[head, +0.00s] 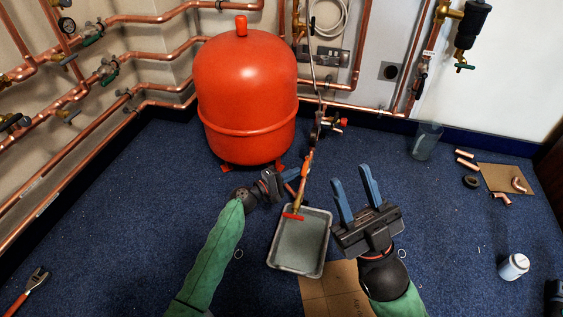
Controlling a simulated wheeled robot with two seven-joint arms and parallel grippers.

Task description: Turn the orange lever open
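My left gripper (292,184) is just left of and above this valve, turned sideways. Its fingers are small and overlap in this view, so I cannot tell its opening or whether it touches the pipe. My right gripper (352,175) is open and empty, right of the tray, with its two blue fingers pointing up and away and set well apart.
A large red tank (245,90) stands behind my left gripper. Copper pipes line the left and back walls. A clear jug (426,141), pipe fittings on cardboard (497,176) and a white container (514,266) are at the right. Pliers (30,290) lie at lower left.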

